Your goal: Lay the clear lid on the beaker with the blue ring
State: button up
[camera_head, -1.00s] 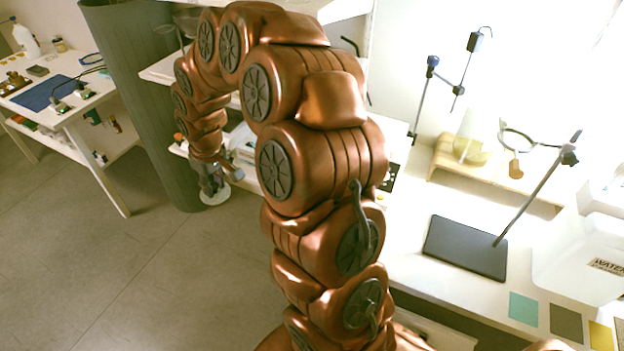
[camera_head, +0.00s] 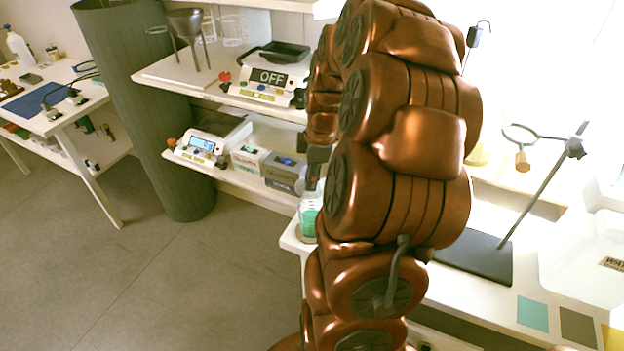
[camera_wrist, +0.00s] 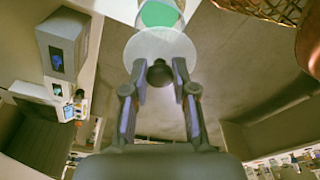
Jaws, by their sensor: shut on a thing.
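My gripper (camera_wrist: 159,80) is shut on the dark knob of the clear lid (camera_wrist: 150,43), a pale round disc in the wrist view. Just beyond the lid stands a beaker (camera_wrist: 165,4) with green contents, partly covered by the lid in that view. In the head view this beaker (camera_head: 308,222) stands at the left end of the bright counter, just below my dark gripper, partly hidden by my arm. I cannot make out a blue ring on it, nor whether the lid touches it.
A shelf unit at the back holds a scale reading OFF (camera_head: 266,82), a lower scale (camera_head: 201,146) and small boxes (camera_head: 285,170). A stand with a ring clamp (camera_head: 523,135) rises on the counter to the right. Open floor (camera_head: 150,290) lies at left.

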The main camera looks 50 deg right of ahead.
jog(key=shift+s+f, duration=0.1)
jog(key=shift+f, duration=1.95)
jog(key=shift+r+p, duration=0.25)
jog(key=shift+p, duration=0.5)
jog(key=shift+d+f+b, duration=0.1)
jog(key=shift+f+b, duration=0.95)
jog(key=shift+f, duration=0.45)
jog(key=o, duration=1)
jog(key=shift+r, duration=0.15)
jog(key=r, duration=0.7)
jog(key=s+d+r, duration=0.1)
jog(key=r, duration=0.2)
jog(key=shift+d+r, duration=0.1)
jog(key=shift+r, duration=0.05)
jog(key=shift+s+r, duration=0.1)
jog(key=shift+r, duration=0.6)
